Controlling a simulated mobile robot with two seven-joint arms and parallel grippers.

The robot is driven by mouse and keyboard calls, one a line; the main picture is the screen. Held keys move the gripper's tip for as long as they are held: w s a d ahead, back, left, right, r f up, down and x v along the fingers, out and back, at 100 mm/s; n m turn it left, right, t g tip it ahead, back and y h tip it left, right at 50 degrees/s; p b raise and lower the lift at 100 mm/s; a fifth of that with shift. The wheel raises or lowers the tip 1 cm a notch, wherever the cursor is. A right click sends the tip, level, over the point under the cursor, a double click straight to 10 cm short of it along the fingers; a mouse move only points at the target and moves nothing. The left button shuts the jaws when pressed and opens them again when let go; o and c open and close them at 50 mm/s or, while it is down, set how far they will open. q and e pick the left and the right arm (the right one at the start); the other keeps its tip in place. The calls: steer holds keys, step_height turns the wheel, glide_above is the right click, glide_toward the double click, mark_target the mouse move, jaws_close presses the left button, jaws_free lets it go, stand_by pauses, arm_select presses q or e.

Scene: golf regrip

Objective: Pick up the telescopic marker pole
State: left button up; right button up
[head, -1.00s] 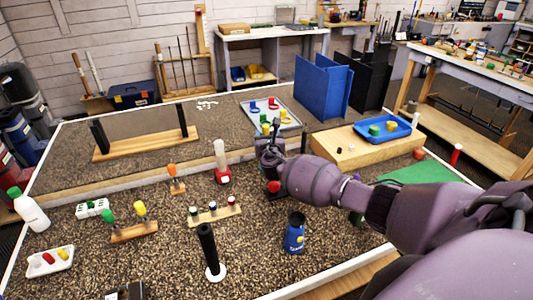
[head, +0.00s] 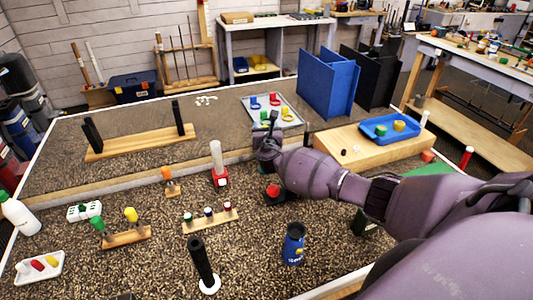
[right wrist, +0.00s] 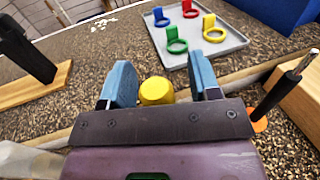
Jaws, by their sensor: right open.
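My right gripper (right wrist: 160,88) is open. Its two blue fingers stand on either side of a yellow rounded piece (right wrist: 157,91), with gaps showing at both sides. I cannot tell what that piece belongs to. A slim pole (right wrist: 286,88), dark below and silver at its upper part, stands tilted in the picture by an orange disc, right of the gripper in the right wrist view; it looks most like the marker pole, but I cannot be sure. In the head view my right gripper (head: 268,143) is over the mat, partly hidden by its own wrist. My left gripper is not in view.
A grey tray (head: 289,122) with coloured rings lies beyond the gripper. A white cylinder in a red base (head: 220,178) stands to its left. A black tube (head: 199,260) and a blue container (head: 294,245) stand nearer. A wooden block (head: 350,153) lies right.

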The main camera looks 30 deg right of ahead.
steer(key=shift+s+a+r, duration=0.1)
steer(key=shift+a, duration=0.05)
steer(key=shift+c, duration=1)
jaws_close()
